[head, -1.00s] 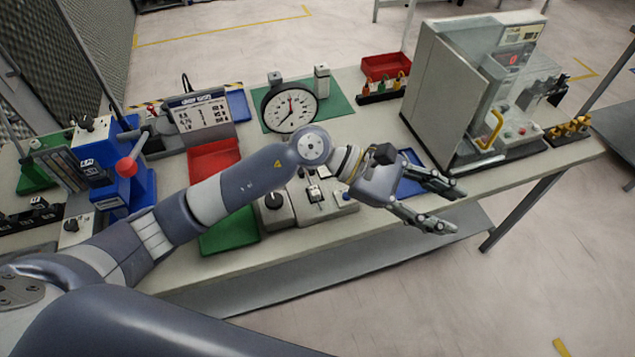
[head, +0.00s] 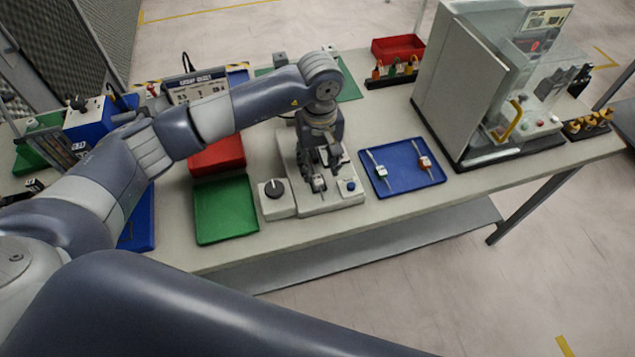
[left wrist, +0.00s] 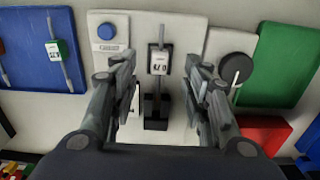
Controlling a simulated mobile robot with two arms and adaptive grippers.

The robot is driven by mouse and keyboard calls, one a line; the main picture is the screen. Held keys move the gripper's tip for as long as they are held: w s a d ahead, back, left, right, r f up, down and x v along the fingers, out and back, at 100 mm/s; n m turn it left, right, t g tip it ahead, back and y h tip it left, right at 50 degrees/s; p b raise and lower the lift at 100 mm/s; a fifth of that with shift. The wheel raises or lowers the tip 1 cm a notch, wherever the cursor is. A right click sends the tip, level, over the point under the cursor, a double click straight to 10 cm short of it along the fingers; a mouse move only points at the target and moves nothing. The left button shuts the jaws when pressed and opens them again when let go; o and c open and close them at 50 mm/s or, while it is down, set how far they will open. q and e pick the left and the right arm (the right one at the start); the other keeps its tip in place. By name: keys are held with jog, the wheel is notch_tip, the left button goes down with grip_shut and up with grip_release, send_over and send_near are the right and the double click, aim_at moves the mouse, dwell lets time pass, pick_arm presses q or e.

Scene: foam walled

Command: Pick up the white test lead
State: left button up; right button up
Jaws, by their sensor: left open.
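A white test lead (head: 319,184) with a thin grey shaft sits in the grey fixture (head: 345,200) on the bench. It also shows in the left wrist view (left wrist: 159,64), in front of a black block. My left gripper (head: 322,172) points down over the fixture. It is open and empty, its fingers on either side of the fixture's lead in the left wrist view. My right gripper is not in view.
A control box with a black knob (head: 276,190) and a green tray (head: 226,212) stand left of the fixture. A red tray (head: 216,157) lies behind the green one. A tall grey machine (head: 465,85) stands right. Bare bench lies in front of the blue tray.

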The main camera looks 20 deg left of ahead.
aim_at(319, 183)
pick_arm(q)
notch_tip(319, 183, down, 5)
jog(key=shift+s+r+b, duration=0.1)
jog(key=shift+s+b, duration=0.05)
jog(key=shift+b, duration=0.3)
jog(key=shift+f, duration=0.5)
grip_shut()
